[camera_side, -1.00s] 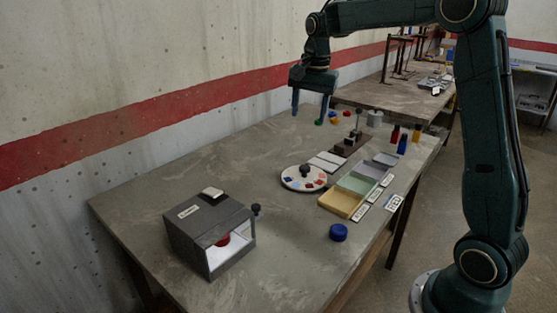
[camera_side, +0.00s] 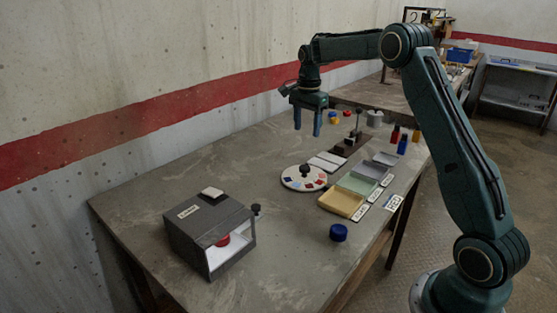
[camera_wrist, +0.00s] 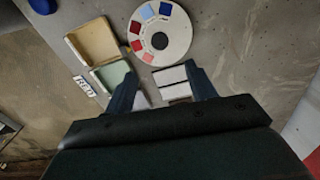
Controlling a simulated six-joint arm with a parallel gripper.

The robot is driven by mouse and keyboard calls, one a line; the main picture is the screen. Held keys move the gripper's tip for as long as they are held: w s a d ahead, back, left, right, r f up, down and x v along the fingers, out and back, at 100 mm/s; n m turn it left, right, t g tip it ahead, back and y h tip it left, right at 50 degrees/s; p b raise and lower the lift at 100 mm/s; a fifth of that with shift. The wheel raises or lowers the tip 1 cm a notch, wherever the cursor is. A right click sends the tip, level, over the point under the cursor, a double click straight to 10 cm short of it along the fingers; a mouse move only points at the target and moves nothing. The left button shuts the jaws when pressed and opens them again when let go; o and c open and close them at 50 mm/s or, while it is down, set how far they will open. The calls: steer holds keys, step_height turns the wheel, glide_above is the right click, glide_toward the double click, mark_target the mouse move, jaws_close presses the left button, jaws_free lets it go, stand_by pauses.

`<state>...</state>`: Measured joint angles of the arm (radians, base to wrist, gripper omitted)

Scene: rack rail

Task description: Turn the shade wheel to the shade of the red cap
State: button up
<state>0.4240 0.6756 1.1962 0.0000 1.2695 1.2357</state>
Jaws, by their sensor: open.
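The shade wheel (camera_side: 304,183) is a white disc with colored patches and a dark central knob (camera_side: 304,169), lying flat on the table. In the wrist view the wheel (camera_wrist: 177,50) shows red, pink and blue patches around its black knob (camera_wrist: 159,41). The red cap (camera_side: 223,240) sits inside the lit dark box (camera_side: 190,236) at the table's front left. My gripper (camera_side: 308,130) is open and empty, raised above the table behind the wheel. In the wrist view its fingers (camera_wrist: 162,90) point toward the wheel, apart from it.
Shallow trays (camera_side: 341,202) in yellow, green and grey stand right of the wheel, with white label cards beside them. White tiles (camera_side: 327,161) lie just behind the wheel. A blue cap (camera_side: 338,232) lies at the front. The table between box and wheel is clear.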

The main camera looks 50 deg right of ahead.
mark_target(305, 167)
step_height(305, 167, down, 14)
steer(key=shift+r, duration=0.25)
stand_by(0.5)
steer(key=shift+c, duration=0.5)
jaws_close()
steer(key=shift+n, duration=0.3)
steer(key=n, duration=0.3)
steer(key=shift+n, duration=2.2)
steer(key=shift+r, duration=0.1)
